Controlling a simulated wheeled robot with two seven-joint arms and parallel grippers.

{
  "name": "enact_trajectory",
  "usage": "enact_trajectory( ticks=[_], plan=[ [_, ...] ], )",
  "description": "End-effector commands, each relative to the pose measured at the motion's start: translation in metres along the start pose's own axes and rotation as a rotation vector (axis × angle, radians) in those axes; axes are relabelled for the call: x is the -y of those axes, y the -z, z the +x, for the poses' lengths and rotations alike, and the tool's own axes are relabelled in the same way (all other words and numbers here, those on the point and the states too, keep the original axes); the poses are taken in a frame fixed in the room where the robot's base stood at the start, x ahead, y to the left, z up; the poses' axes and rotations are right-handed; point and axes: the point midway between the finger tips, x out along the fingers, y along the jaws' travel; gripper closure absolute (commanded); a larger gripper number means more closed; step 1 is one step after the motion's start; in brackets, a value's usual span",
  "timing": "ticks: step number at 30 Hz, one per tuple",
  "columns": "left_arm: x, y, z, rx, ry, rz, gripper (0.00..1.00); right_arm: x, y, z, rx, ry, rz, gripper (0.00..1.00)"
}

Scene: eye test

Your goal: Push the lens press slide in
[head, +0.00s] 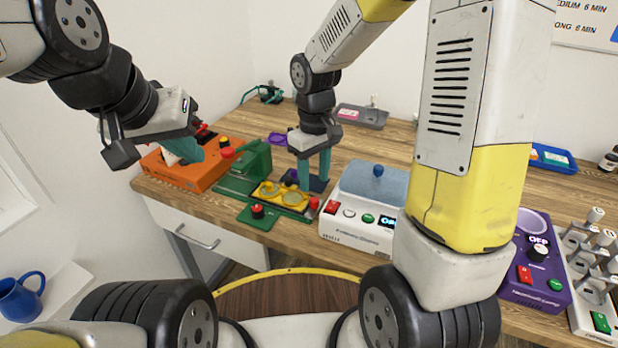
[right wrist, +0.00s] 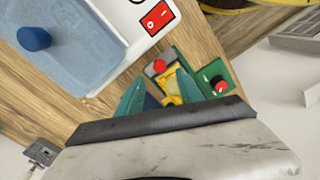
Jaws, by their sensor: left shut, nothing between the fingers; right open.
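The lens press has a green housing (head: 255,160) on a long green base. Its yellow slide (head: 268,193), with round openings, lies on the base to the right of the housing. A red knob (head: 313,203) is at the slide's right end; the slide also shows in the right wrist view (right wrist: 172,84). My right gripper (head: 313,184) is open, pointing down just behind the slide's right part; I cannot tell if it touches. In the right wrist view its teal fingers (right wrist: 160,88) are apart with the slide beyond them. My left gripper (head: 188,156) is shut and empty above the orange device.
The orange device (head: 180,172) stands left of the press. A small green box with a red button (head: 257,216) is in front of it. A white device with a blue lid (head: 372,184) stands close on the right. A grey tray (head: 362,116) lies behind.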

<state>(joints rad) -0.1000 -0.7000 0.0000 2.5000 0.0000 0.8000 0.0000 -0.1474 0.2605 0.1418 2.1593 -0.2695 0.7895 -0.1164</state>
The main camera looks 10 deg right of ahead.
Motion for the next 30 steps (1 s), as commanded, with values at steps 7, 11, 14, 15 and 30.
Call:
enact_trajectory(
  ticks=[7, 11, 14, 15, 30],
  plan=[
    [0.000, 0.000, 0.000, 0.000, 0.000, 0.000, 1.00, 0.001, -0.001, 0.041, 0.002, 0.001, -0.001, 0.56],
    [0.000, 0.000, 0.000, 0.000, 0.000, 0.000, 1.00, 0.000, -0.001, 0.056, 0.002, 0.001, 0.001, 0.56],
    [0.000, 0.000, 0.000, 0.000, 0.000, 0.000, 1.00, 0.000, -0.001, 0.062, 0.001, 0.000, 0.001, 0.56],
    [0.000, 0.000, 0.000, 0.000, 0.000, 0.000, 1.00, 0.000, -0.001, 0.064, 0.000, 0.000, 0.001, 0.56],
    [0.000, 0.000, 0.000, 0.000, 0.000, 0.000, 1.00, 0.000, 0.000, 0.064, -0.001, 0.000, 0.001, 1.00]
  ],
)
